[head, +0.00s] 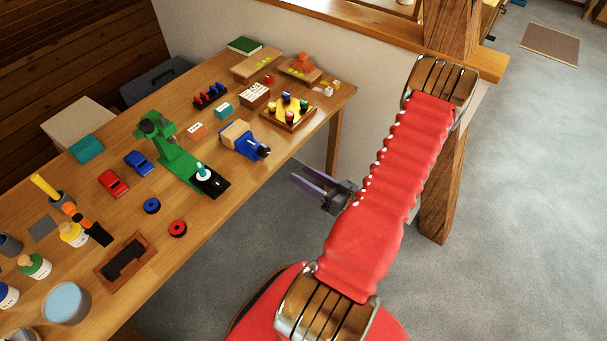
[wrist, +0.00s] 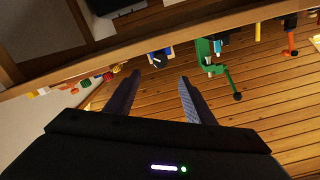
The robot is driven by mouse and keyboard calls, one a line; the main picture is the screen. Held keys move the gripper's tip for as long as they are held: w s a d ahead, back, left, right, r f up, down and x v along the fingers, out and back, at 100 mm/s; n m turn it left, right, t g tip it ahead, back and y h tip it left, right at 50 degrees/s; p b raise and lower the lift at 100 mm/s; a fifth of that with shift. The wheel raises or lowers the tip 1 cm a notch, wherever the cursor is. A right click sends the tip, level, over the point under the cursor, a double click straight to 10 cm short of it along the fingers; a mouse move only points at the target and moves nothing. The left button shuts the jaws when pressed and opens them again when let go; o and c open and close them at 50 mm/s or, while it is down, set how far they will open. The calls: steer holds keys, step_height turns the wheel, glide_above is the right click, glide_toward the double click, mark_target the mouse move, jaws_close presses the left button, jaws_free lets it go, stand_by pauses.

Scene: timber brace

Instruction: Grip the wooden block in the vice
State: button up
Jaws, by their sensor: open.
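The vice (head: 247,146) is blue with a dark handle end and stands near the front edge of the workbench. A pale wooden block (head: 235,132) sits at its far-left end; I cannot tell whether the jaws touch it. My gripper (head: 292,169) is open and empty, off the bench's front edge, right of and slightly lower in the picture than the vice. Its two fingers point left towards the bench. In the wrist view, the vice (wrist: 160,56) shows small, just beyond the gap between my fingertips (wrist: 160,75). The block is not clear there.
The workbench (head: 215,225) is crowded. A green drill press (head: 175,155) stands left of the vice. A tray of coloured pegs (head: 288,112) is behind it to the right. A timber post (head: 440,195) stands right of my arm. Open floor lies at the right.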

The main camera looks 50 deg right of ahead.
mark_target(267, 153)
steer(key=n, duration=0.6)
steer(key=shift+s+r, duration=0.1)
steer(key=shift+s, duration=0.3)
steer(key=shift+w, duration=0.15)
steer(key=shift+w+a, duration=0.2)
steer(key=shift+w, duration=6.6)
steer(key=shift+c, duration=0.2)
steer(key=c, duration=1)
